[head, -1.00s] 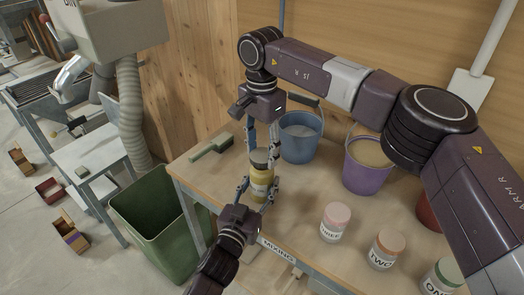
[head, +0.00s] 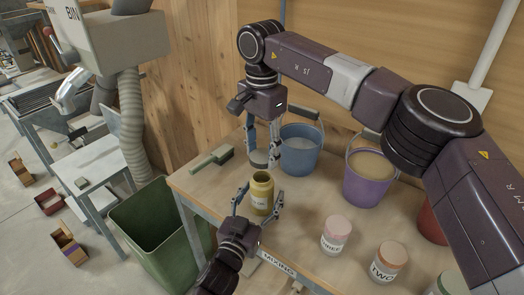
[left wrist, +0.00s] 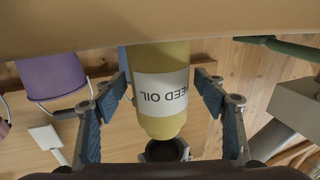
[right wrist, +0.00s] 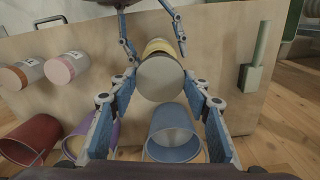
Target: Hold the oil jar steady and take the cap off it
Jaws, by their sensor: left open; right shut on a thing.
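The yellow oil jar (head: 262,194) stands upright on the table, its mouth open and dark inside. In the left wrist view the jar (left wrist: 160,95) shows its label upside down. My left gripper (head: 258,205) is open, with its fingers apart on either side of the jar; the left wrist view shows gaps beside it. My right gripper (head: 262,150) is shut on the grey round cap (head: 260,158) and holds it above and behind the jar's mouth. In the right wrist view the cap (right wrist: 161,80) sits between the fingers and hides part of the jar.
A blue bucket (head: 300,152) and a purple bucket (head: 368,185) stand behind and right of the jar. Lidded jars (head: 336,235) stand at the front right. A green brush (head: 212,158) lies at the left. A green bin (head: 150,240) stands beside the table (head: 300,210).

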